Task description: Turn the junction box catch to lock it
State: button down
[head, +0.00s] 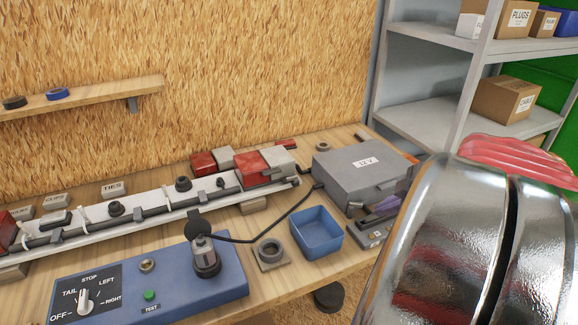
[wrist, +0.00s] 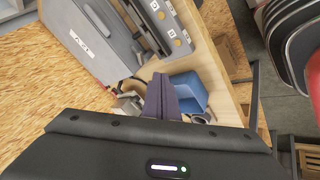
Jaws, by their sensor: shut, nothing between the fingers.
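A grey box (head: 355,166) with a "12 V" label stands at the right end of the bench, its lid down. It also shows at the upper left of the wrist view (wrist: 88,38). Small fittings sit on its front, but I cannot make out which is the catch or how it is turned. My gripper (head: 393,205) is at the right front of this box, its purple-grey fingers partly hidden by my own arm. In the wrist view the fingers (wrist: 160,97) are shut with nothing between them, over the bench edge area. I cannot tell whether they touch the box.
A blue tray (head: 318,232) stands just left of the gripper. A dark panel (head: 371,237) lies below the box. A black cable (head: 275,232) runs from the blue switch unit (head: 150,293) to the box. A long light rail (head: 120,213) with red lamps lies behind. Grey shelves (head: 440,125) stand right.

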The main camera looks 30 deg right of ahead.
aim_at(356, 205)
jog(key=shift+w, duration=0.1)
jog(key=x, duration=1)
jog(key=shift+a+f, duration=0.1)
jog(key=shift+a, duration=0.05)
jog(key=shift+w+d, duration=0.75)
jog(key=shift+d, duration=0.05)
jog(key=shift+w+d, duration=0.65)
jog(key=shift+a, duration=0.15)
jog(key=shift+d, duration=0.2)
